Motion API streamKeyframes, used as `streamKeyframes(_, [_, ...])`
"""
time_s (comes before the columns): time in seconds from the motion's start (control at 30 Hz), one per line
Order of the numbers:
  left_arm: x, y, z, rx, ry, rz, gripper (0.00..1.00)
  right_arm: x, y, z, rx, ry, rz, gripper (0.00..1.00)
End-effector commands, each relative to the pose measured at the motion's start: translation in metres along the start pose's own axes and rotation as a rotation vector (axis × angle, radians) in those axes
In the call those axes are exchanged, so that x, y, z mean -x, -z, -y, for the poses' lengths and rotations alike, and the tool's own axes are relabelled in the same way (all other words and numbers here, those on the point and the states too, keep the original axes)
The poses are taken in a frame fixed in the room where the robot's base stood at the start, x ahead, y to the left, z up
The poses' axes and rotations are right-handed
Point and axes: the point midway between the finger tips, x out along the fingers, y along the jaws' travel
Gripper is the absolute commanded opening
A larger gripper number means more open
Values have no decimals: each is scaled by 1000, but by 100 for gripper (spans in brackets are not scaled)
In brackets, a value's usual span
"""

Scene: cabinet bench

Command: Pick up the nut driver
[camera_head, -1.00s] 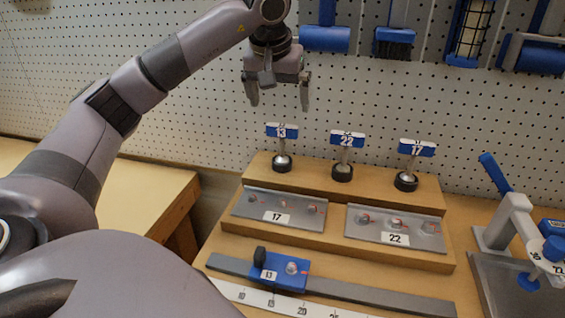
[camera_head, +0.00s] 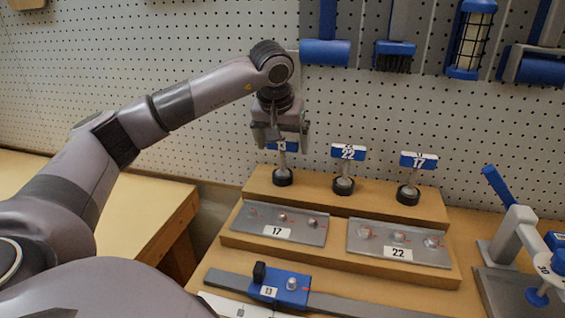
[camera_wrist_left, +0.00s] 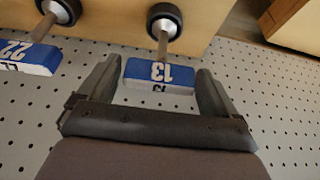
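Three nut drivers with blue and white T-handles stand upright in black ring holders on the wooden rack (camera_head: 330,195). They are the 13 nut driver (camera_head: 282,162), the 22 nut driver (camera_head: 347,168) and the 17 nut driver (camera_head: 414,178). My left gripper (camera_head: 281,146) is at the 13 handle. In the left wrist view the 13 handle (camera_wrist_left: 159,75) lies between the two open fingers (camera_wrist_left: 158,88), with a gap visible on the right side and the left finger close to its end. The 22 handle (camera_wrist_left: 28,56) is left of the fingers. My right gripper is not in view.
Two grey plates with bolts, marked 17 (camera_head: 280,223) and 22 (camera_head: 398,243), lie on the lower step. A blue block marked 13 (camera_head: 280,286) sits on a grey rail in front. A clamp-like tool (camera_head: 515,235) stands right. A perforated wall (camera_head: 200,60) is behind.

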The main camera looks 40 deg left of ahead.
Motion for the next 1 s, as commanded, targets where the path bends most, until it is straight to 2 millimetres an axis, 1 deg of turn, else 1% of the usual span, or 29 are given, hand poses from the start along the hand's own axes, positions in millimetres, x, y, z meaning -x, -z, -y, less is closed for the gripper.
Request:
streamKeyframes(0.03, [0, 0, 0, 0, 0, 0, 74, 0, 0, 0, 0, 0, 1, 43])
streamKeyframes(0.07, [0, 0, 0, 0, 0, 0, 64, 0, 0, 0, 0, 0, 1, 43])
streamKeyframes(0.1, [0, 0, 0, 0, 0, 0, 51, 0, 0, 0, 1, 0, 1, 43])
streamKeyframes(0.13, [0, 0, 0, 0, 0, 0, 44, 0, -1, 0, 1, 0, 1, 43])
streamKeyframes(0.4, [2, 1, 0, 0, -1, -2, 44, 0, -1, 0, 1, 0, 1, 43])
streamKeyframes(0.53, [7, 3, -1, 1, -3, -3, 44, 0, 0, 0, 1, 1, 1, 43])
streamKeyframes(0.67, [19, 9, -1, 1, -4, -4, 44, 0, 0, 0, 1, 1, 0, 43])
streamKeyframes(0.77, [36, 16, -1, 1, -5, -6, 44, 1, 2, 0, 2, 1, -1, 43])
streamKeyframes(0.87, [38, 0, 0, -3, -2, -3, 44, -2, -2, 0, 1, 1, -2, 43])
streamKeyframes(1.0, [49, -27, 0, -4, -2, -4, 44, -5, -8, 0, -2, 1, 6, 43])
